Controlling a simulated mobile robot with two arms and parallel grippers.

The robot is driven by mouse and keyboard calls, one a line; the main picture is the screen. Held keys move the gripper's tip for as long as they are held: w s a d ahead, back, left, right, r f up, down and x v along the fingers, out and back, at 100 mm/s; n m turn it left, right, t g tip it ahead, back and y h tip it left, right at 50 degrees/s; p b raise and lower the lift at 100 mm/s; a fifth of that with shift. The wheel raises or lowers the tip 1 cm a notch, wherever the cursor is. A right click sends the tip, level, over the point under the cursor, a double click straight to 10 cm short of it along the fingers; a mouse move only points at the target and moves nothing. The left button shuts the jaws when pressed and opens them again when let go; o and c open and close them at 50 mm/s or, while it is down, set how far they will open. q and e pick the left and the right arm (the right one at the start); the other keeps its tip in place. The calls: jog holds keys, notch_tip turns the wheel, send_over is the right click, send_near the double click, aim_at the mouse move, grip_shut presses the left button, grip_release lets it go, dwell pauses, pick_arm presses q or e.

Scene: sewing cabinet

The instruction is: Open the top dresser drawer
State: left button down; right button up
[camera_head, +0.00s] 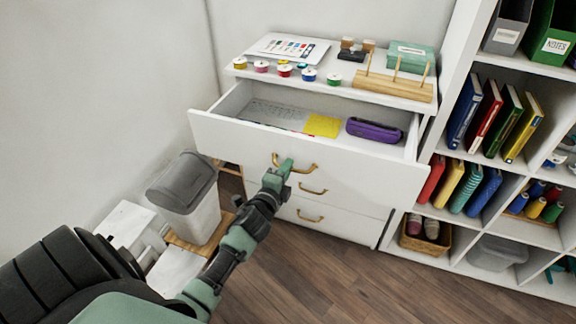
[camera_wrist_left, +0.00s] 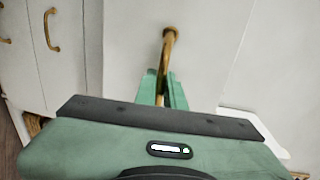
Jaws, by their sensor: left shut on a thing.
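The white dresser's top drawer (camera_head: 300,146) is pulled out and stands open in the head view. Papers, a yellow sheet (camera_head: 322,125) and a purple case (camera_head: 374,130) lie inside it. Its brass handle (camera_head: 308,169) is on the drawer front. My left gripper (camera_head: 284,165) is at the left part of this handle, shut on it. In the left wrist view the brass handle (camera_wrist_left: 169,42) runs down between the green fingers (camera_wrist_left: 163,88); the fingertips partly hide it. My right gripper is not in view.
Two lower drawers with brass handles (camera_head: 312,190) are closed. Thread spools (camera_head: 284,71) and a wooden rack (camera_head: 393,86) stand on the dresser top. A grey-lidded bin (camera_head: 188,195) stands left; shelves with books (camera_head: 506,122) stand right. Wooden floor (camera_head: 330,275) in front is clear.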

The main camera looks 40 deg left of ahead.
pick_arm(q)
jog(key=shift+s, duration=0.2)
jog(key=c, duration=1.5)
grip_release()
jog(key=f+v, duration=0.1)
jog(key=v, duration=0.6)
jog(key=shift+s+r, duration=0.35)
jog(key=shift+r, duration=0.2)
jog(key=shift+d, duration=0.1)
